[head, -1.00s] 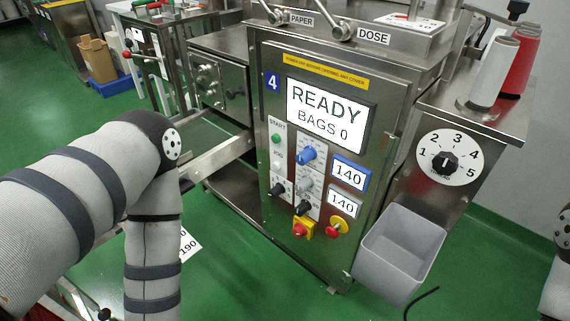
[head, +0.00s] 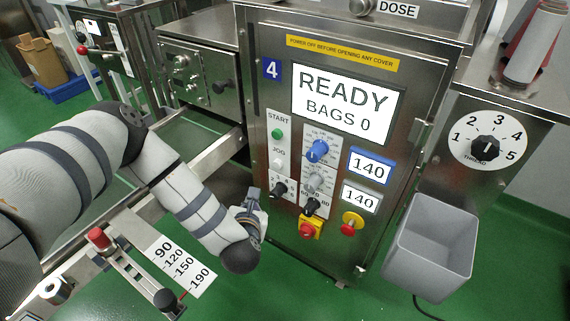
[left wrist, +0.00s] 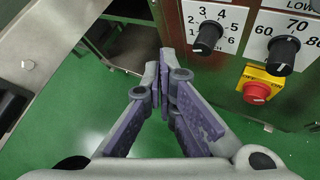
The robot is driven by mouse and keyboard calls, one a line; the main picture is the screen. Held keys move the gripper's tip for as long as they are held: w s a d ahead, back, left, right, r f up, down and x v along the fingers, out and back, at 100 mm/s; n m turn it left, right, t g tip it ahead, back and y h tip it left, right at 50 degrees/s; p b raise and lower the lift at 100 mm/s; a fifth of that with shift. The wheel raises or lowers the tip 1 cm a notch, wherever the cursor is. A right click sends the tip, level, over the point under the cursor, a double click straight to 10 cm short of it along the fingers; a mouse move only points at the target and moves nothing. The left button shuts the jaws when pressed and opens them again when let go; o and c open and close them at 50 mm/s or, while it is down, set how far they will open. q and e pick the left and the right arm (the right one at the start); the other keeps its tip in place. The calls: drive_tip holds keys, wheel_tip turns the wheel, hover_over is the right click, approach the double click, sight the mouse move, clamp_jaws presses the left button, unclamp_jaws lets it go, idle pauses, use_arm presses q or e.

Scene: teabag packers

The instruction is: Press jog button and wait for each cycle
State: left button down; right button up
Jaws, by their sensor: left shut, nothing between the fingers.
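The machine's control panel shows in the head view, with a lit screen (head: 345,103) reading READY, BAGS 0. The pale jog button (head: 277,164) is below the JOG label, under the green start button (head: 277,134). My left gripper (head: 255,195) is low at the panel's left edge, below the jog button and beside a black knob (head: 278,190). In the left wrist view my left gripper (left wrist: 166,65) is shut and empty, its fingertips left of the dial knobs and apart from them. The jog button is not visible in that view. My right gripper is out of sight.
A red stop button (head: 306,230) and a red knob on yellow (head: 348,229) sit low on the panel. A grey bin (head: 432,245) hangs at the right. A rail with a red knob (head: 99,238) and a scale card (head: 180,263) is at lower left.

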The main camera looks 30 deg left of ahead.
sight(278, 164)
use_arm(q)
drive_tip(key=shift+w+a+r+n+y, duration=0.3)
drive_tip(key=shift+a+n, duration=0.05)
drive_tip(key=shift+n, duration=0.15)
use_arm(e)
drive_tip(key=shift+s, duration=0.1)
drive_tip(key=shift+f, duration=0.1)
use_arm(q)
drive_tip(key=w+b, duration=0.3)
drive_tip(key=w, duration=0.5)
drive_tip(key=shift+w+d, duration=0.35)
drive_tip(key=shift+w, duration=0.05)
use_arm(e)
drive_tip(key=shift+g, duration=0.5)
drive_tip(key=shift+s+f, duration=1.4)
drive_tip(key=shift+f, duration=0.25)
use_arm(q)
drive_tip(key=shift+w+b, duration=0.3)
drive_tip(key=shift+w, duration=0.1)
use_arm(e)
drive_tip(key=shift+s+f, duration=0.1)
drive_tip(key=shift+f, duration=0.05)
